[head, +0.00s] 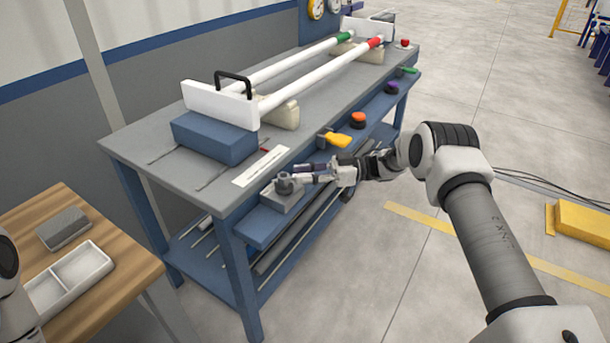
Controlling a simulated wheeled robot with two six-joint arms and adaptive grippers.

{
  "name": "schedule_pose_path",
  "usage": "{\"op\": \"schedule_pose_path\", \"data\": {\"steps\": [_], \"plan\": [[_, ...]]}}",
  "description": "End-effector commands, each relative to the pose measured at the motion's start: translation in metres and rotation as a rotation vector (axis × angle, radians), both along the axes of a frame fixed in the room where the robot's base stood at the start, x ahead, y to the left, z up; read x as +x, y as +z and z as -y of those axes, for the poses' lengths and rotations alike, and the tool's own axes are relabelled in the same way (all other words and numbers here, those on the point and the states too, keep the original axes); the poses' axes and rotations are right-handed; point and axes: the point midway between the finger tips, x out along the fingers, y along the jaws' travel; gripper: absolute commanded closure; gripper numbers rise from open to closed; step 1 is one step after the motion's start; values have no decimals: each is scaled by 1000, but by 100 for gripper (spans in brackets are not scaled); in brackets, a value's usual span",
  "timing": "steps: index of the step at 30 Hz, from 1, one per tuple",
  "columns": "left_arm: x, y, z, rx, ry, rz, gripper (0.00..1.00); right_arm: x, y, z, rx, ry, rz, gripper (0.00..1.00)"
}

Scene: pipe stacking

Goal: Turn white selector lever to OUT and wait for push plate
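A grey selector block (276,199) with a round dark knob (284,184) sits on the front edge of the blue-framed bench, near its left end. My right gripper (304,178) reaches in from the right, with its fingertips at this knob. The white lever cannot be told apart from the fingers at this size, and I cannot tell whether they are closed on it. A white upright plate (205,101) with a black handle stands at the near end of the pipes, by a blue block (214,138). My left gripper is out of view.
Two white pipes, one with a green band (344,37) and one with a red band (375,42), lie on cream supports. A yellow lever (337,140), an orange button (358,118) and a purple button (391,88) line the bench front. A wooden table (128,263) holds a white tray (104,263).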

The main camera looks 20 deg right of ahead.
Motion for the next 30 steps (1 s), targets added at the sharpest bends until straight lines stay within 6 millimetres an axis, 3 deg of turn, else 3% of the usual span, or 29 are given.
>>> {"op": "schedule_pose_path", "data": {"steps": [11, 14, 24, 30], "plan": [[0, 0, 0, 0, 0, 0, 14, -2, -1, 5, 0, 0, -2, 59], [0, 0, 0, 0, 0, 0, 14, -5, -2, 19, 0, -3, -2, 59], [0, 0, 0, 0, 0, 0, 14, -26, -2, 98, -3, -1, -2, 59], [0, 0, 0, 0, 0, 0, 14, -30, -2, 115, -1, 2, -2, 59]]}}
